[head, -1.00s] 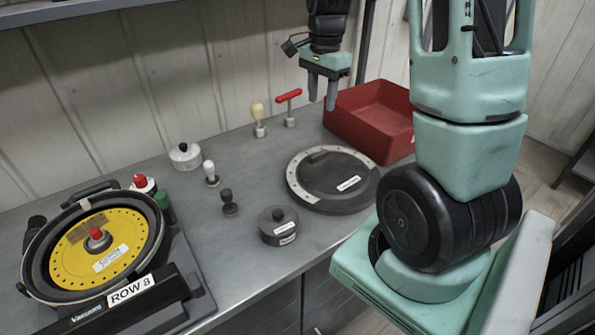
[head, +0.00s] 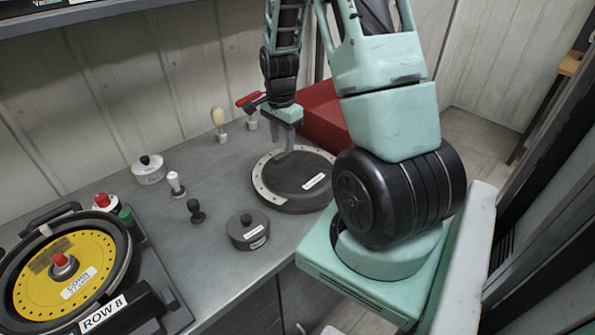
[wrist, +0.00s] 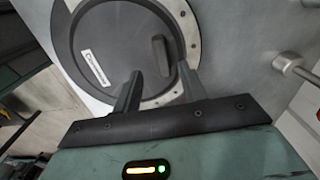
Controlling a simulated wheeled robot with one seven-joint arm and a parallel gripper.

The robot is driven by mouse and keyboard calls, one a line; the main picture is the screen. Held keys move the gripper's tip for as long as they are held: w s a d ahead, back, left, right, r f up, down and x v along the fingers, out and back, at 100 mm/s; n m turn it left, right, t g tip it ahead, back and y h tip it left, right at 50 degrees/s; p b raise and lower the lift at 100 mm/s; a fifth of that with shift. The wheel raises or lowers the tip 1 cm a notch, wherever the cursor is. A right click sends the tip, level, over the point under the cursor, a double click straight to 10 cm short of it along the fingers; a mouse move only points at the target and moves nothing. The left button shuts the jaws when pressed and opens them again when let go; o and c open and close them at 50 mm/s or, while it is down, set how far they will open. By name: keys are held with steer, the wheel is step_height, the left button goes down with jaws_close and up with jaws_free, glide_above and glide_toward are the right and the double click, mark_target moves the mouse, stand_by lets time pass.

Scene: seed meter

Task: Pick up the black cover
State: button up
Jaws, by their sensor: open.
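The black cover (head: 303,178) is a wide round dark lid with a pale metal rim and a white label, lying flat on the grey bench. In the wrist view the black cover (wrist: 120,45) shows its raised bar handle (wrist: 160,56). My gripper (head: 288,143) is above the cover's far side, pointing down. In the wrist view my gripper (wrist: 160,82) has its two fingers apart, with the handle seen between and just beyond the tips. Nothing is held.
A red bin (head: 324,118) stands behind the cover. A dark lidded pot (head: 248,230), small knobs (head: 196,211), a white pot (head: 149,169) and upright handles (head: 219,122) stand to the left. The yellow seed disc (head: 62,275) is at far left.

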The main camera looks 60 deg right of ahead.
mark_target(283, 154)
steer(key=shift+w+d+f+p, duration=0.1)
steer(key=shift+f+p, duration=0.75)
steer(key=shift+f, duration=1.7)
jaws_close()
